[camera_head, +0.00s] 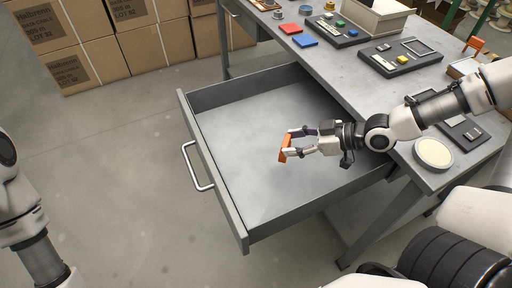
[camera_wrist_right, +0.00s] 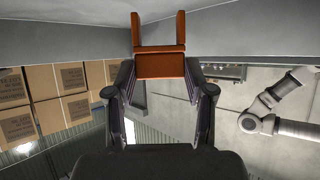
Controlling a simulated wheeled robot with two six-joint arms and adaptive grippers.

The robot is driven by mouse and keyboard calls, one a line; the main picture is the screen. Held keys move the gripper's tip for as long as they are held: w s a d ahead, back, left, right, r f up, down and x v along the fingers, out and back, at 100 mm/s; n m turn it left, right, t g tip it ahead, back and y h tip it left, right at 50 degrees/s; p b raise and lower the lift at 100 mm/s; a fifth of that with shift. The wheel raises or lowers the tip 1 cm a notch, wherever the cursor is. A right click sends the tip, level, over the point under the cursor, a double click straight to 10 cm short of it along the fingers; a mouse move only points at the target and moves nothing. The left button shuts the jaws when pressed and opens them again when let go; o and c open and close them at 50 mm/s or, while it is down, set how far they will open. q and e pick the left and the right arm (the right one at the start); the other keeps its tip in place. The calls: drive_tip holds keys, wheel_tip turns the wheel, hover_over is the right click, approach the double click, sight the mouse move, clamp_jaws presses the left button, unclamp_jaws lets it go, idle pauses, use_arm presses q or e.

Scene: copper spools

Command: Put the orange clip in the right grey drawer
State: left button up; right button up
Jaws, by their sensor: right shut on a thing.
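The orange clip (camera_head: 286,148) is held between the fingertips of my right gripper (camera_head: 290,144), above the open grey drawer (camera_head: 247,187). In the right wrist view the clip (camera_wrist_right: 160,66) is a U-shaped orange piece between the two fingers of the right gripper (camera_wrist_right: 160,88). The drawer is pulled out from the grey table and its visible floor looks empty. I cannot tell exactly how high the clip is over the drawer floor. Of my left arm only links show at the left edge; its gripper is out of view.
The grey table (camera_head: 345,80) carries red and blue tiles (camera_head: 304,41), dark trays with small blocks (camera_head: 400,58), a grey bin (camera_head: 376,17) and a round cream-topped dish (camera_head: 433,153). Cardboard boxes (camera_head: 95,45) stand behind. The drawer's raised walls surround the clip's position.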

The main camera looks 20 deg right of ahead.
sight(285, 145)
drive_tip(key=a, duration=0.1)
drive_tip(key=w+a+f+b, duration=0.1)
drive_tip(key=a, duration=0.1)
drive_tip(key=a+b, duration=0.1)
drive_tip(key=shift+w+a+f, duration=0.15)
drive_tip(key=shift+w+a, duration=0.1)
drive_tip(key=shift+w, duration=0.1)
drive_tip(key=w+a+f, duration=0.1)
drive_tip(key=a, duration=0.2)
drive_tip(key=w+a+f+b, duration=0.1)
drive_tip(key=a, duration=0.2)
drive_tip(key=w+a+f, duration=0.1)
drive_tip(key=a, duration=0.2)
drive_tip(key=shift+w+a+f+b, duration=0.3)
drive_tip(key=shift+w+f+b, duration=0.1)
drive_tip(key=shift+w+f, duration=0.1)
drive_tip(key=shift+f, duration=0.1)
drive_tip(key=o, duration=0.9)
drive_tip(key=shift+o, duration=0.2)
